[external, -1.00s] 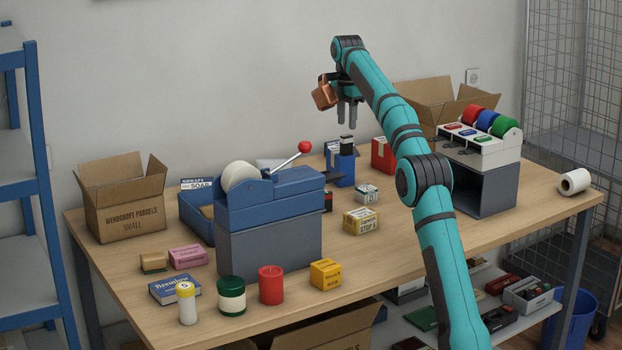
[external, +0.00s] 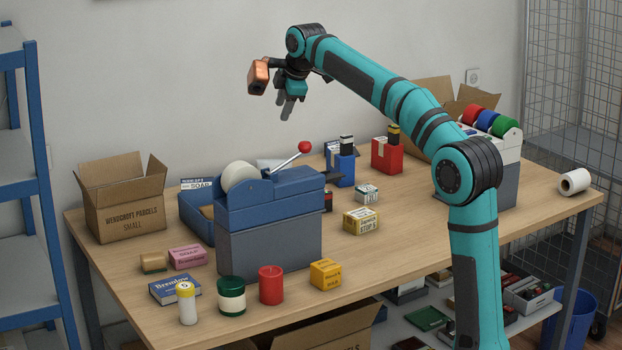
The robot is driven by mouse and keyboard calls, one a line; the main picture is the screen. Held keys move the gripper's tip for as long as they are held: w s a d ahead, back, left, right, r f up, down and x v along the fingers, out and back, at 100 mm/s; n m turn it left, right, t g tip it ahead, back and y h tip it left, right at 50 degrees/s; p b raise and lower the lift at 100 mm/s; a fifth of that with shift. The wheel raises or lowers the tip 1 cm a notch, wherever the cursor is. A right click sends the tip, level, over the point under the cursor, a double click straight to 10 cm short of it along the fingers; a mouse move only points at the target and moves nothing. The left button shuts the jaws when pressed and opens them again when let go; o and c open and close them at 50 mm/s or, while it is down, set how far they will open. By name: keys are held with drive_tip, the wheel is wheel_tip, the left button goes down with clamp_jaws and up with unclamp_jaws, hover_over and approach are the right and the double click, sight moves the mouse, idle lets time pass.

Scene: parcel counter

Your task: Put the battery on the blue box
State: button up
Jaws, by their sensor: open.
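A small white cylinder with a yellow top (external: 187,304), which looks like the battery, stands upright at the front left of the table. Just behind it lies a flat blue box (external: 168,290) with white lettering; the cylinder hides part of its front edge. I cannot tell whether the two touch. My gripper (external: 286,108) is open and empty, high above the back of the table, pointing down. It is far behind and above both the cylinder and the blue box.
Right of the cylinder stand a green jar (external: 231,297), a red candle (external: 271,286) and a yellow box (external: 325,275). A blue-grey tape dispenser (external: 268,225) rises behind them. Pink (external: 187,257) and brown (external: 153,263) items lie behind the blue box. The table's (external: 400,250) right middle is clear.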

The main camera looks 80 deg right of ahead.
drive_tip(key=s+a+r+m+t, duration=0.1)
drive_tip(key=s+a+m+t, duration=0.2)
drive_tip(key=a, duration=1.2)
drive_tip(key=s+a+r+t, duration=0.1)
drive_tip(key=s+a+t, duration=0.25)
drive_tip(key=a, duration=1.15)
drive_tip(key=s+a+f+m+t+y, duration=0.1)
drive_tip(key=s+a+f+t, duration=0.2)
drive_tip(key=s+a, duration=0.6)
drive_tip(key=s+a+f+m+t+y, duration=0.2)
drive_tip(key=s+a+f+t, duration=0.1)
drive_tip(key=s+a+f, duration=0.4)
drive_tip(key=s+a, duration=0.2)
drive_tip(key=s, duration=0.1)
drive_tip(key=shift+s+a+f+t+y, duration=0.2)
drive_tip(key=shift+f+t+y, duration=0.1)
drive_tip(key=shift+f+t, duration=0.1)
